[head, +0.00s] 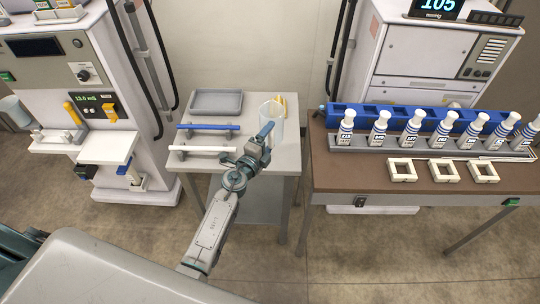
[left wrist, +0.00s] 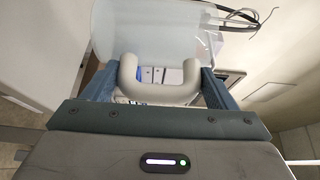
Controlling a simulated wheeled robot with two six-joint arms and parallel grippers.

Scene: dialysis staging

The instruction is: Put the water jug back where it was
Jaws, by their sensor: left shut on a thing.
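The water jug (head: 273,113) is a translucent, pale vessel at the right side of the small white side table (head: 195,166). In the left wrist view the jug (left wrist: 150,28) fills the upper middle, with its pale U-shaped handle (left wrist: 158,96) towards me. My left gripper (head: 262,138) reaches over the table from the front and is shut on the jug's handle. Its two blue fingers stand either side of the handle in the left wrist view (left wrist: 157,88). The head view does not show clearly whether the jug's base touches the table. My right gripper is not in view.
On the side table are a grey tray (head: 216,92), a blue bar (head: 208,127) and a white bar (head: 202,149). A yellow item (head: 281,99) is partly hidden behind the jug. The brown table (head: 400,180) at right holds several bottles and square white frames. A dialysis machine (head: 62,90) stands left.

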